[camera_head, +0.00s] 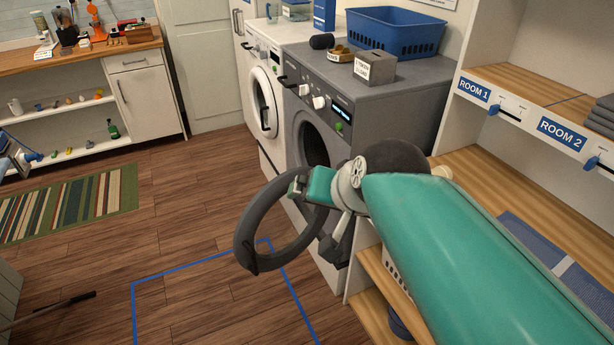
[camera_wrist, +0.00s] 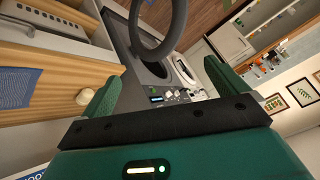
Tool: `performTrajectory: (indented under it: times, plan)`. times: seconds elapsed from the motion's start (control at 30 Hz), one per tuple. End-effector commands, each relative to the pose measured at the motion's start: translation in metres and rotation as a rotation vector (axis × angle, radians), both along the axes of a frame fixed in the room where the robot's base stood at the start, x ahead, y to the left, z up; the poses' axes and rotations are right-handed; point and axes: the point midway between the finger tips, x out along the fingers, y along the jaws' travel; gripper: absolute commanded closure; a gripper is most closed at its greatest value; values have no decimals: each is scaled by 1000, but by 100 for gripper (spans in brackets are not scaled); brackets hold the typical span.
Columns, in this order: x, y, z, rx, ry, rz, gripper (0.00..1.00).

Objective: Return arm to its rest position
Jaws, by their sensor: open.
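My teal arm reaches from the lower right of the head view, ending in my gripper (camera_head: 325,188). In the wrist view my gripper (camera_wrist: 160,88) has its two green fingers wide apart, with nothing held between them. The dark ring-shaped door (camera_head: 252,235) of the grey washing machine (camera_head: 385,95) stands swung open beside my gripper. In the head view they overlap, and I cannot tell whether they touch. The ring (camera_wrist: 150,45) shows beyond the fingertips in the wrist view. My arm hides part of the washer's front and the shelf.
A white washer (camera_head: 262,55) stands left of the grey one. A blue basket (camera_head: 395,35) and grey box (camera_head: 375,67) sit on top. Wooden shelves (camera_head: 480,165) flank my arm at right. The wooden floor (camera_head: 200,230) at left is open, with blue tape and a striped rug (camera_head: 70,205).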

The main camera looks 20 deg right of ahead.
Motion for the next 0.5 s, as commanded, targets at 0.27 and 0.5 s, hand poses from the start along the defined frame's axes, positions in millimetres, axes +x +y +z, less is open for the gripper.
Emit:
performTrajectory:
  times: [0.27,0.5]
  plan:
    - [-72,3,-53,-299,204,319,2]
    - [-73,2,-53,-305,208,321,2]
